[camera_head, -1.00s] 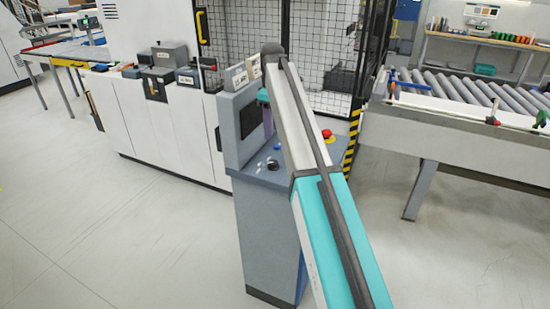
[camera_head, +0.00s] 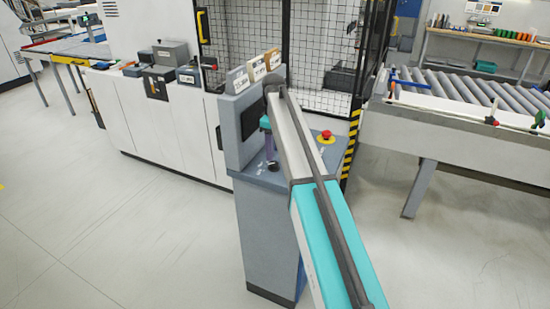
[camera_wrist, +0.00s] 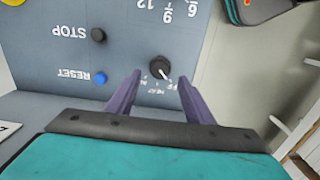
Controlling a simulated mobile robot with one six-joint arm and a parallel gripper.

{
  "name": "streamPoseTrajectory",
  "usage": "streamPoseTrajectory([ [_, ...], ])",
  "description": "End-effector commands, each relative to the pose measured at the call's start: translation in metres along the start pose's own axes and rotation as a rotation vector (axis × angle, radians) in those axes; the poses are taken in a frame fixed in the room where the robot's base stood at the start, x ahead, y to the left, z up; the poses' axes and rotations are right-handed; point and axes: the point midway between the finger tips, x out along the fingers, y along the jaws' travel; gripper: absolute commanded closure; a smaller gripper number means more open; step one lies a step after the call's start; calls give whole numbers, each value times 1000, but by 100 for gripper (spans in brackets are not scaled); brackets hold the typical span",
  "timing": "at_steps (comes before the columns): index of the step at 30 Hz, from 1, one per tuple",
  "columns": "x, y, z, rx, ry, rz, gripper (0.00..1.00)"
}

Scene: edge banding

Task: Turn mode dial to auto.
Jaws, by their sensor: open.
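The mode dial is a round black knob (camera_wrist: 160,68) with a white pointer line, on the grey sloped panel of the control pedestal (camera_head: 265,230). Small white lettering sits beside it, upside down in the wrist view and partly hidden, too small to read fully. My gripper (camera_wrist: 155,90) is open, with its two purple fingers on either side of the dial in that view. I cannot tell whether the fingers touch the knob. In the head view my arm covers part of the panel, and the dial (camera_head: 272,166) shows just below the gripper.
A black STOP button (camera_wrist: 98,34) and a blue RESET button (camera_wrist: 100,78) sit near the dial. A red emergency button (camera_head: 326,135) is on the panel's right. The screen housing (camera_head: 240,128) rises behind the panel. A roller conveyor (camera_head: 470,92) stands at the right.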

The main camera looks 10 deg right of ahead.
Motion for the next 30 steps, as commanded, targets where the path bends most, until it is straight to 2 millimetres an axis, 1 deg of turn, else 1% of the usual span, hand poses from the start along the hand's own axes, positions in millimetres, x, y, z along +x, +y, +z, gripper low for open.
streamPoseTrajectory([
  [9, 34, 0, 1, 1, -1, -2, 52],
  [15, 49, 0, 1, 1, -1, -1, 52],
  [20, 54, 1, 1, 2, 0, 0, 52],
  [28, 54, 1, 1, 2, 0, 0, 52],
  [29, 54, 1, 2, 2, 0, 0, 55],
  [30, 54, 1, 2, 2, 0, 0, 62],
])
